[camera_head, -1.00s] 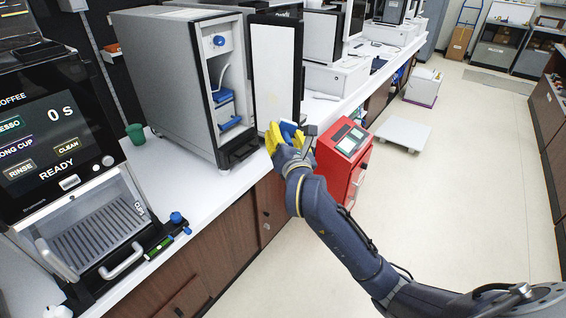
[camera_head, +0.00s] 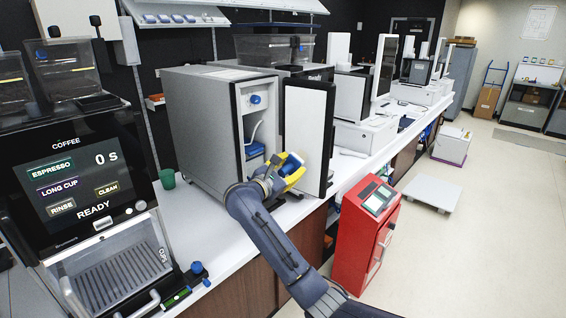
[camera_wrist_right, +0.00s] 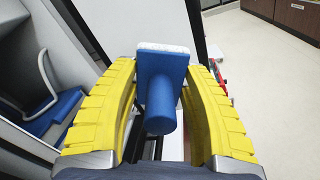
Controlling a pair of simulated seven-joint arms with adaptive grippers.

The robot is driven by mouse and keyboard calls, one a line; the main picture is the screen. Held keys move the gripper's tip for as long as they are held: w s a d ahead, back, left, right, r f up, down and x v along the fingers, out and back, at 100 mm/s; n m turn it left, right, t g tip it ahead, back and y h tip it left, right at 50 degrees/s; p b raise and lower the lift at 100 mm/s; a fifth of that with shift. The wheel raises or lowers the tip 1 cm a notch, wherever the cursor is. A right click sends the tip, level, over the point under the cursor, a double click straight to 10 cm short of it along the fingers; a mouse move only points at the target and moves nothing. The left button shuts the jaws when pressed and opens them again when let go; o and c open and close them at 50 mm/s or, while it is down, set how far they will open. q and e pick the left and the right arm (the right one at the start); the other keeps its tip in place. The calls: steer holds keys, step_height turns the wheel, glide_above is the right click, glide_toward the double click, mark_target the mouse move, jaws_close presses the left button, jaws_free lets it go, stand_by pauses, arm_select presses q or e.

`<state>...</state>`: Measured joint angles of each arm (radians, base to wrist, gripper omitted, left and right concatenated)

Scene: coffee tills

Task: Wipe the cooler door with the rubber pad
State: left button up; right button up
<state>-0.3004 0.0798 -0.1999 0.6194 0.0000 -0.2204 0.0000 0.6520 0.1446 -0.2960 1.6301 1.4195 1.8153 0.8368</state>
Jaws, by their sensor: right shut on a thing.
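The cooler (camera_head: 210,125) is a grey box on the white counter. Its front is open and its door (camera_head: 306,120), a white panel with a dark frame, stands swung out. My right gripper (camera_head: 288,172) is at the lower part of the door's white face. Its yellow fingers are shut on the blue rubber pad (camera_head: 291,160). In the right wrist view the pad (camera_wrist_right: 164,68) has a round blue handle between the fingers and a pale layer at its far edge, facing the door (camera_wrist_right: 130,25). I cannot tell whether it touches the door. My left gripper does not show.
A coffee machine (camera_head: 95,190) stands at the left, with a green cup (camera_head: 167,178) between it and the cooler. A red cabinet (camera_head: 362,240) stands on the floor just right of the counter. Screens and white machines line the counter behind the door. The floor at right is mostly open.

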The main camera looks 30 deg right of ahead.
mark_target(299, 153)
steer(key=shift+w+d+f, duration=0.1)
steer(key=shift+w+d, duration=0.05)
steer(key=shift+d, duration=0.4)
steer(key=shift+x, duration=2.45)
steer(key=shift+x, duration=1.15)
steer(key=shift+w, duration=0.1)
steer(key=shift+w+a, duration=0.45)
steer(key=shift+w, duration=0.3)
steer(key=shift+w, duration=0.1)
steer(key=shift+w+a, duration=0.45)
steer(key=shift+w, duration=0.35)
steer(key=shift+s+d, duration=0.1)
